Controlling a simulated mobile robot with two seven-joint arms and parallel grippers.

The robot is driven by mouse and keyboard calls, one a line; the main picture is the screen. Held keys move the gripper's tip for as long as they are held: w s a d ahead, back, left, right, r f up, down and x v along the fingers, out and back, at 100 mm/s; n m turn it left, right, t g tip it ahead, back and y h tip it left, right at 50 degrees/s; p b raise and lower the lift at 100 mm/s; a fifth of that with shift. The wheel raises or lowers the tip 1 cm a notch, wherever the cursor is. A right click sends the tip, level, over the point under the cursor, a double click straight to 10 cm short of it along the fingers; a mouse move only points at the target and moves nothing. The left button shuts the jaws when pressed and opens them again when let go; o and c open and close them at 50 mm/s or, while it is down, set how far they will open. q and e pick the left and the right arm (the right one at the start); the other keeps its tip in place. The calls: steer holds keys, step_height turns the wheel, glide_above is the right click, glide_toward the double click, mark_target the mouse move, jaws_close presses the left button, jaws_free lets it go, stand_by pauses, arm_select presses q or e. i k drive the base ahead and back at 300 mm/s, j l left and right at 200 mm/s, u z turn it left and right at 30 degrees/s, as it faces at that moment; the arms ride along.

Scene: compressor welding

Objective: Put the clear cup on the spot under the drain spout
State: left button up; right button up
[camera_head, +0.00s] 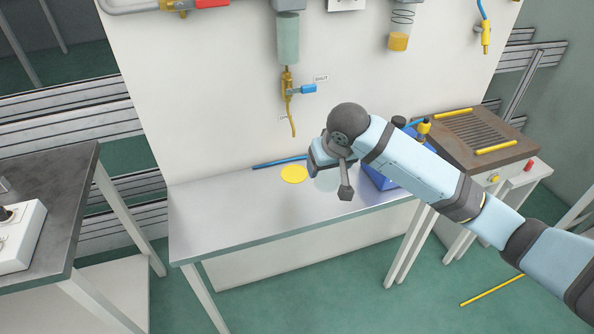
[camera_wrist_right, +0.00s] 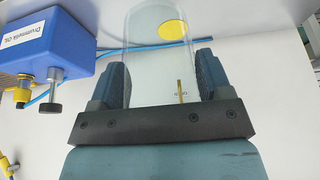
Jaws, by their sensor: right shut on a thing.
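The clear cup (camera_wrist_right: 155,60) stands between the two fingers of my right gripper (camera_wrist_right: 162,85) in the right wrist view, and the gripper is shut on it. In the head view the cup (camera_head: 326,181) is faint and partly hidden behind my right gripper (camera_head: 322,163). The round yellow spot (camera_head: 293,174) lies on the metal bench just left of the cup; it also shows in the wrist view (camera_wrist_right: 172,30). The brass drain spout (camera_head: 292,118) hangs from the wall above the spot. My left gripper is not in view.
A valve with a blue handle (camera_head: 308,88) and a tag reading "SHUT" sits above the spout. A blue hose (camera_head: 278,162) lies along the bench's back. A blue box (camera_wrist_right: 45,40) stands right of my gripper in the head view. The bench's left part (camera_head: 215,215) is clear.

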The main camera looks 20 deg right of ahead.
mark_target(295, 173)
steer(key=i+j, duration=0.35)
steer(key=i+j+z, duration=0.1)
steer(key=i+j, duration=0.25)
steer(key=j, duration=0.2)
